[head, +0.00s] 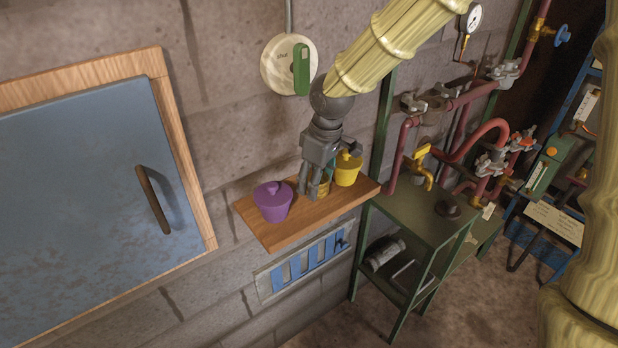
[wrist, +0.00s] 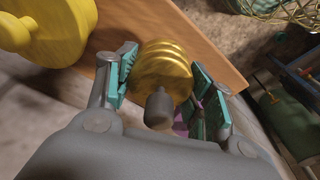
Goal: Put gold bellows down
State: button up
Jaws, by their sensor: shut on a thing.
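The gold bellows (wrist: 163,70) is a ribbed, shiny piece with a dark grey stub, held between the teal-padded fingers of my gripper (wrist: 165,85) in the wrist view. In the head view my gripper (head: 316,188) points down over the wooden shelf (head: 280,236), and the bellows (head: 323,184) is partly hidden behind its fingers. The bellows is at shelf level, between a purple lidded pot (head: 272,202) on the left and a yellow lidded pot (head: 348,169) on the right. I cannot tell whether its underside touches the shelf.
The yellow pot is close beside my gripper. A blue-slatted vent (head: 304,262) is below the shelf, and a round dial with a green handle (head: 300,70) is above. A blue cabinet door (head: 90,190) is left. A green pipe stand (head: 425,215) is right. The shelf's front left is bare.

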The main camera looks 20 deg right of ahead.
aim_at(309, 183)
jog(key=shift+w+a+f+p, duration=0.15)
jog(key=shift+w+p, duration=0.45)
jog(key=shift+w, duration=1.25)
jog(key=shift+f+p, duration=0.8)
jog(key=shift+f, duration=0.95)
jog(key=shift+f, duration=0.2)
jog(key=o, duration=1.2)
jog(key=shift+r, duration=0.1)
